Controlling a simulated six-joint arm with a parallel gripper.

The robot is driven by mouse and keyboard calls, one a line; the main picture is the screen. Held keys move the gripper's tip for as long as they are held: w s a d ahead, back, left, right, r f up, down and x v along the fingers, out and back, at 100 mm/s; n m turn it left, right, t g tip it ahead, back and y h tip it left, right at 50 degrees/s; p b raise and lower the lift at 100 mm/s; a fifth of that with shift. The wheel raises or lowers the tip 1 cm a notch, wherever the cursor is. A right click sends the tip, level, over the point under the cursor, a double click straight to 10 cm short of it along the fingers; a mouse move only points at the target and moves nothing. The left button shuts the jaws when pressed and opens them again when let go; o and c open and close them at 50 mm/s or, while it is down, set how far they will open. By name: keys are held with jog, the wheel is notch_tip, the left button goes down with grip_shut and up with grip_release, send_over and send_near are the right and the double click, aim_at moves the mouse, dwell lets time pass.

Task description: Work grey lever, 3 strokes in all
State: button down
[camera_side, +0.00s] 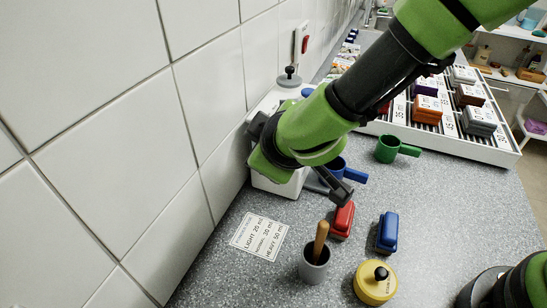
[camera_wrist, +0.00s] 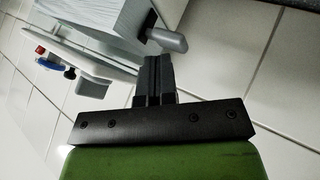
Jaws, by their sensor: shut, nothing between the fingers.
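In the wrist view, my gripper (camera_wrist: 153,62) has its two dark fingers together, with nothing between them. A grey lever (camera_wrist: 168,40) on a dark pivot sticks out from a pale box (camera_wrist: 112,18), just above the fingertips in the picture. Whether the fingers touch it I cannot tell. In the side view, the white box (camera_side: 276,187) stands against the tiled wall. My arm covers much of it, and the lever and fingertips cannot be made out clearly there.
A blue cup (camera_side: 338,166) and a green cup (camera_side: 388,149) stand close by. In front are a red block (camera_side: 342,220), a blue block (camera_side: 387,232), a grey pot (camera_side: 313,264) and a yellow canister (camera_side: 375,284). A white rack (camera_side: 480,148) is behind; open counter lies right.

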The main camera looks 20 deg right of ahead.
jog(key=shift+r, duration=0.6)
jog(key=shift+r, duration=2.5)
dwell(0.6)
notch_tip(320, 180, up, 4)
jog(key=shift+f, duration=0.1)
dwell(0.3)
jog(key=shift+f, duration=4.45)
jog(key=shift+f, duration=0.15)
